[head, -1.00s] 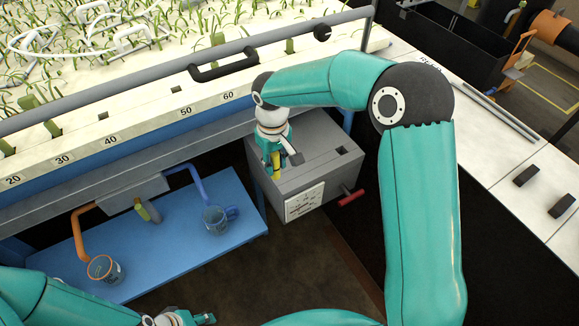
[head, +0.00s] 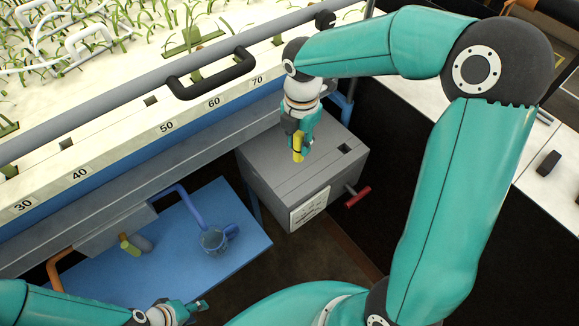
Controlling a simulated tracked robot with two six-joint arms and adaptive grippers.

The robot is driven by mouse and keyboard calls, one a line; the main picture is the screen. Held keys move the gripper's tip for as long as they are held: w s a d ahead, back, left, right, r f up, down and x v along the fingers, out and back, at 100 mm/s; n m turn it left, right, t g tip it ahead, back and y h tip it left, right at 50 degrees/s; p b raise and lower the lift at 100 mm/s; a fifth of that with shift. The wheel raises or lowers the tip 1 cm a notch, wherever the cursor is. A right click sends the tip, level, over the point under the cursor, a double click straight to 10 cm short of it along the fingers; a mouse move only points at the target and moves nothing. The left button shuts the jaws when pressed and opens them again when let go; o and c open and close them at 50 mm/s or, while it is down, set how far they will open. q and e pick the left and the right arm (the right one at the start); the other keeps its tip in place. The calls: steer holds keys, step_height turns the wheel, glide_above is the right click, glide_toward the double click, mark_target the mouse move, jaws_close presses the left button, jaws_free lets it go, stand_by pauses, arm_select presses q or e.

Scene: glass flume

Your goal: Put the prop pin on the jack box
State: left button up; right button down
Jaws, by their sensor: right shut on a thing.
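The jack box (head: 272,170) is a grey box with a slotted top, a white label on its front and a red-handled crank at its right. My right gripper (head: 299,143) is over its top and shut on a yellow piece, which I take as the prop pin (head: 298,150). The pin is upright, its upper part hidden by the gripper. I cannot tell whether its lower end touches the box top. My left gripper (head: 200,306) is low at the bottom edge, away from the box; its fingers are too small to read.
A blue shelf (head: 180,265) at the lower left carries a clear cup (head: 214,240) under a blue pipe. A yellow-green valve handle (head: 130,245) is beside it.

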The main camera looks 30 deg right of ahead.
mark_target(297, 133)
steer(key=f, duration=0.9)
steer(key=shift+w+a+f, duration=0.1)
steer(key=shift+w+a, duration=0.15)
steer(key=shift+a, duration=0.05)
steer(key=c, duration=0.9)
jaws_free()
step_height(297, 133, up, 12)
steer(key=shift+r, duration=0.1)
steer(key=shift+s, duration=0.1)
